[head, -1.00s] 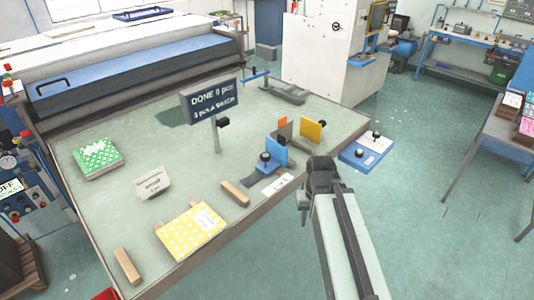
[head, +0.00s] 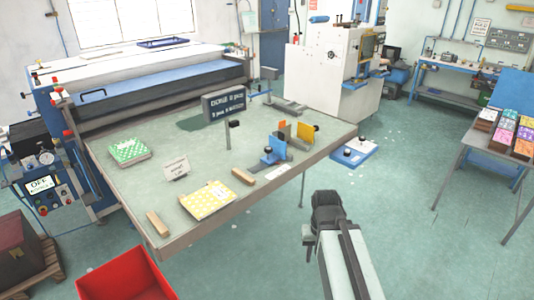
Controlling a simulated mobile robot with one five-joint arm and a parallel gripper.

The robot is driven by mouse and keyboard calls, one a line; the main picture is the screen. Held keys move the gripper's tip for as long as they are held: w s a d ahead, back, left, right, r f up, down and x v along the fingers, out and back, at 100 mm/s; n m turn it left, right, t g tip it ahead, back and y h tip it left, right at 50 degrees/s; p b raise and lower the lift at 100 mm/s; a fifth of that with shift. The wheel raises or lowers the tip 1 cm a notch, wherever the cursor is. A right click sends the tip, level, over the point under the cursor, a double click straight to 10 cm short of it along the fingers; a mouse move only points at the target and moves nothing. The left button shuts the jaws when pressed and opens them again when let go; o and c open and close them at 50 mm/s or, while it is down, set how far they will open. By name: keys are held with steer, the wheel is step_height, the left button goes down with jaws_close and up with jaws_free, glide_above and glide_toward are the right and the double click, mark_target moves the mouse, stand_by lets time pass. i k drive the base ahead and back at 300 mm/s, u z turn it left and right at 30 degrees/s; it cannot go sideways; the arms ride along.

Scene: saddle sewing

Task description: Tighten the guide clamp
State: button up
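The guide assembly stands near the right front edge of the work table (head: 140,192). It has a blue upright plate (head: 278,148) with a black knob (head: 268,150) at its left, an orange plate (head: 283,131) behind and a yellow plate (head: 307,135) to the right. Whether the knob is tight cannot be seen. My gripper (head: 308,246) hangs over the floor in front of the table, well apart from the knob, and points down. Its fingers are dark and small, so their opening cannot be told. I see nothing held in it.
A green dotted stack (head: 128,150), a yellow dotted piece (head: 208,202), wooden blocks (head: 158,224) and a dark sign (head: 224,105) are on the table. A red bin (head: 125,279) stands at front left. Open floor (head: 420,235) lies to the right.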

mark_target(268, 149)
steer(key=u, duration=0.2)
steer(key=i, duration=1)
steer(key=u, duration=0.05)
